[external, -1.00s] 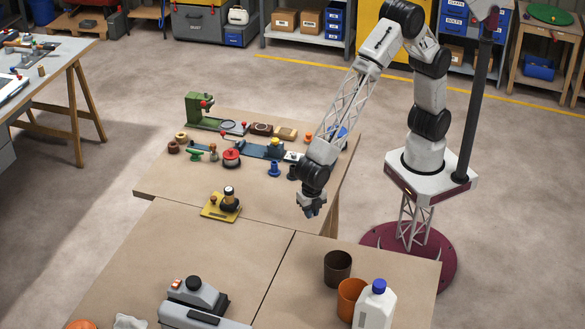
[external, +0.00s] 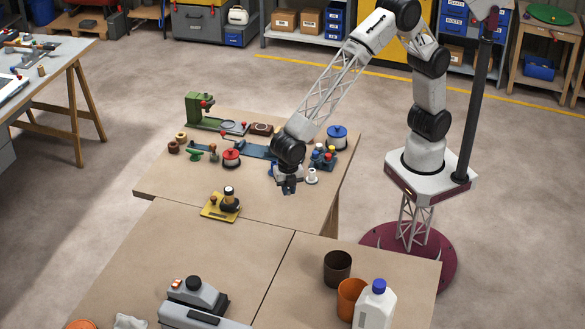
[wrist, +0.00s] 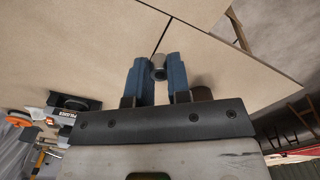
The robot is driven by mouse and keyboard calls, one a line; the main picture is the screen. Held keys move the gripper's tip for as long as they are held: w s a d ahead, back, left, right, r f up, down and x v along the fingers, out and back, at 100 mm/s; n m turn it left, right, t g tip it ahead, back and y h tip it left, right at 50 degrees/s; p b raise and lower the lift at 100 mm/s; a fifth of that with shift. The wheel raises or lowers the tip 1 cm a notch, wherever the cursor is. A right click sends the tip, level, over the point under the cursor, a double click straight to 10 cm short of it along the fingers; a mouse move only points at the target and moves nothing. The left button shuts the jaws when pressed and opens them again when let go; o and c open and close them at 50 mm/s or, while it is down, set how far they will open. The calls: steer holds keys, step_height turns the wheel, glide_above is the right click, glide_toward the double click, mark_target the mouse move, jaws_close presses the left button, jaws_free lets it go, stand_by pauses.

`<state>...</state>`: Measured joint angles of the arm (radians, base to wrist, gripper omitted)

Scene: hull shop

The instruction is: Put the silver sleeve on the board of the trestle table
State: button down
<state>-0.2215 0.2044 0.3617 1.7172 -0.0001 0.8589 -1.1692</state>
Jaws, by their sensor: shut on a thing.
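My gripper (external: 289,187) is over the right part of the tan board (external: 262,207), pointing down. In the wrist view its two blue fingers (wrist: 158,72) are shut on the silver sleeve (wrist: 158,66), a small grey round piece between the fingertips. The sleeve cannot be made out in the external view. Bare tan board (wrist: 90,50) shows beyond the fingertips in the wrist view. How high the sleeve is above the board I cannot tell.
A red-lidded pot (external: 231,158), a blue-lidded pot (external: 337,135), a white spool-like piece (external: 312,176) and a green press (external: 205,112) stand around or behind my gripper. A yellow plate (external: 221,207) lies front left. The board between it and my gripper is clear.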

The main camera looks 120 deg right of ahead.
steer(key=w+d+m, duration=0.3)
steer(key=w+d, duration=0.2)
steer(key=d, duration=0.6)
steer(key=w+d+m, duration=0.3)
steer(key=w+d, duration=0.1)
steer(key=d, duration=0.7)
steer(key=w+d+m, duration=0.3)
steer(key=w+d, duration=0.2)
steer(key=d, duration=0.5)
steer(key=d+m, duration=0.6)
steer(key=d, duration=2.2)
steer(key=shift+w+a+f, duration=0.15)
steer(key=shift+f, duration=1.2)
steer(key=shift+w+a+f, duration=0.1)
steer(key=shift+f, duration=1.25)
steer(key=shift+f, duration=0.1)
steer(key=shift+f, duration=3.05)
steer(key=shift+f, duration=1.85)
